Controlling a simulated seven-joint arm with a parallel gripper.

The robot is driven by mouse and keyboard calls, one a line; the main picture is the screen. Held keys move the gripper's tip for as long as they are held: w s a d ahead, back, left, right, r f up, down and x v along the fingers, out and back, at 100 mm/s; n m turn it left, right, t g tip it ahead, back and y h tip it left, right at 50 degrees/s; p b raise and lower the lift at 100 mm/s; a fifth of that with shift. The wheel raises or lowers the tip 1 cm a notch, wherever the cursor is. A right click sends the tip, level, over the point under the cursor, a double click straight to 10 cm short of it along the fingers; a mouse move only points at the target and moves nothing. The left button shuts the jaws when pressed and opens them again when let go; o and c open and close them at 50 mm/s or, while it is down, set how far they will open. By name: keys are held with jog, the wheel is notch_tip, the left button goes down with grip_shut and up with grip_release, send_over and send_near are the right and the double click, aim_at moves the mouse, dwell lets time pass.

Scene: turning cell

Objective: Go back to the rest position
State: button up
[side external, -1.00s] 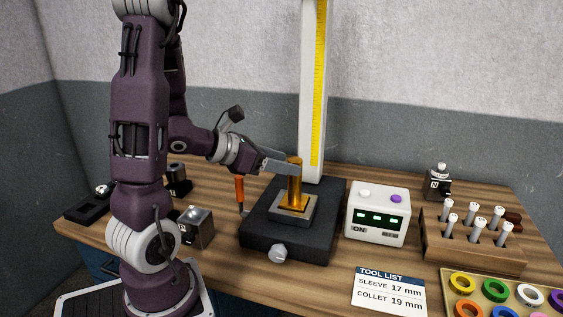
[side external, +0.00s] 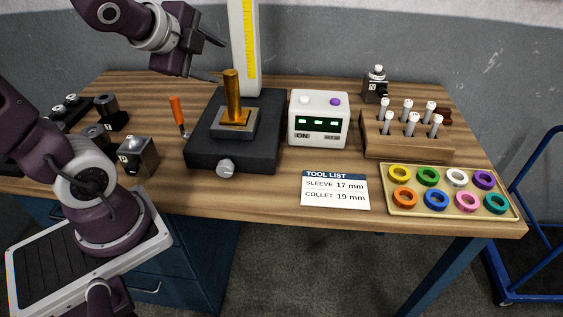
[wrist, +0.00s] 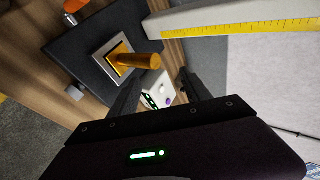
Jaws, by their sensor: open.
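My gripper (side external: 219,61) is open and empty, up and to the left of the brass post in the side view. Its two dark fingers also show in the wrist view (wrist: 158,93), with nothing between them that they touch. The brass post (side external: 232,98) stands upright on a square metal seat (side external: 248,130) on the black height-gauge base (side external: 208,158). It also shows in the wrist view (wrist: 138,60). In the side view the lower finger ends close to the post's top; whether they touch is hard to tell.
A white scale column (side external: 244,50) rises behind the base. To its right are a white readout box (side external: 318,138), a wooden pin rack (side external: 408,148) and a ring tray (side external: 412,211). An orange-handled tool (side external: 176,110) and dark metal blocks (side external: 138,157) are left.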

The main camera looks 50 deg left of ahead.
jog(key=s+d+f+n+g+h, duration=0.1)
jog(key=s+d+n+g+h, duration=0.3)
jog(key=s+d+n, duration=0.8)
jog(key=s+d, duration=0.1)
jog(key=d, duration=0.1)
jog(key=shift+s+d, duration=0.3)
jog(key=shift+d, duration=0.1)
